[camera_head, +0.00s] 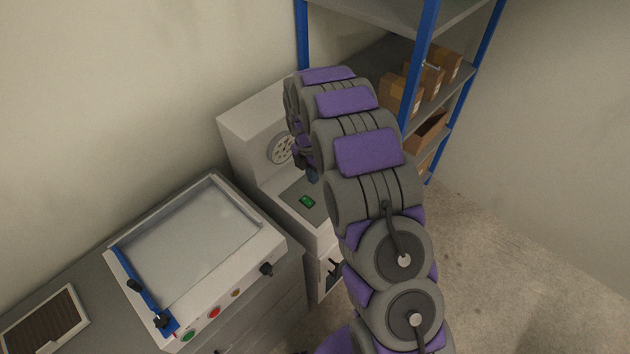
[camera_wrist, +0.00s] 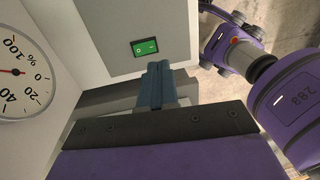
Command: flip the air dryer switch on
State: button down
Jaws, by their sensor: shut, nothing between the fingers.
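The air dryer is a white machine (camera_head: 240,130) with a round dial (camera_head: 281,149) on its upright face. Its green rocker switch (camera_head: 307,201) sits on a grey panel in front of the dial. In the wrist view the green switch (camera_wrist: 145,46) shows close up in a black frame. My gripper (camera_wrist: 155,68) is shut and empty, its blue-grey fingertips just below the switch in that view. I cannot tell whether they touch it. In the head view my gripper (camera_head: 312,176) is partly hidden by my arm, just behind the switch.
A flat machine with a glass top (camera_head: 195,235), knobs and coloured buttons stands on a grey cabinet to the left. A blue-posted shelf (camera_head: 418,75) with cardboard boxes stands behind on the right. The dial (camera_wrist: 20,75) is at the left in the wrist view. Floor at right is clear.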

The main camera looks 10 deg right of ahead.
jog(key=s+d+r+m, duration=0.2)
jog(key=s+r+m, duration=1)
jog(key=s+r, duration=0.65)
jog(key=s+r+m, duration=0.2)
jog(key=s+m, duration=1.1)
jog(key=s, duration=1)
jog(key=shift+s+a+g+y, duration=0.2)
jog(key=shift+g+y, duration=0.1)
jog(key=shift+y, duration=0.1)
